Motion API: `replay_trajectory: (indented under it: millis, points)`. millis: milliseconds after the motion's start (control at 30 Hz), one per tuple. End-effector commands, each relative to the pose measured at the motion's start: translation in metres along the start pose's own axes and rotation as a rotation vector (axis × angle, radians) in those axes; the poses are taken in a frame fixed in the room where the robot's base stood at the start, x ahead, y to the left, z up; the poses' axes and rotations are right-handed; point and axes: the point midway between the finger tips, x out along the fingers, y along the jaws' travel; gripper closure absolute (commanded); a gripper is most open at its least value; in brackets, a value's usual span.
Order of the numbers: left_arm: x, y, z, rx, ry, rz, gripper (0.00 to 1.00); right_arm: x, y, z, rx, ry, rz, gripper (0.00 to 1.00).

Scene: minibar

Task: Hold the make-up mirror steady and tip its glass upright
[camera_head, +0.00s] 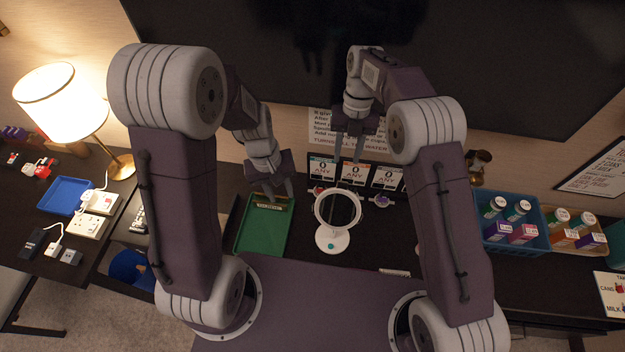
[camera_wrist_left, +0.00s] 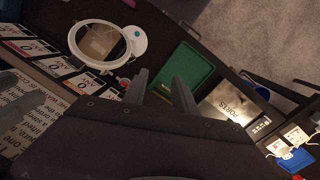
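The make-up mirror (camera_head: 338,209) stands on the dark counter in the middle of the head view. It has a white round rim, a white stand and a round white base (camera_head: 332,240) with a teal dot. In the left wrist view the mirror (camera_wrist_left: 100,45) is at the upper left, its glass tilted and facing up. My left gripper (camera_head: 280,196) is open and empty, above the green tray and left of the mirror. Its two fingers show apart in the left wrist view (camera_wrist_left: 160,88). My right gripper (camera_head: 350,154) is above and behind the mirror, fingers pointing down and apart, touching nothing visible.
A green tray (camera_head: 262,247) lies left of the mirror. Several cards marked ANY (camera_head: 354,172) stand behind it. A blue basket (camera_head: 490,243) of bottles and boxes is at the right. A lamp (camera_head: 62,104) and a blue tray (camera_head: 65,193) are at the left.

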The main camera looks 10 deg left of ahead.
Motion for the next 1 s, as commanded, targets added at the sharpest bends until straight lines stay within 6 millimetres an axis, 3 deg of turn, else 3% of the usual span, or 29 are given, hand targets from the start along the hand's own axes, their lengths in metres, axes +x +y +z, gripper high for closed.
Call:
replay_trajectory:
  millis: [100,300,667,1000]
  points:
    - [0.038,0.021,-0.022,-0.206,-0.1,0.037,0.66,0.0,0.0,0.0,0.001,0.0,0.0,0.64]
    - [0.087,0.046,-0.043,-0.455,-0.217,0.082,0.66,0.0,0.0,0.0,0.002,-0.001,0.0,0.64]
    - [0.111,0.055,-0.046,-0.535,-0.258,0.095,0.66,0.0,0.0,0.0,0.003,-0.001,0.0,0.64]
    - [0.172,0.064,-0.031,-0.533,-0.258,0.093,0.66,0.0,0.0,0.0,0.003,-0.001,0.0,0.64]
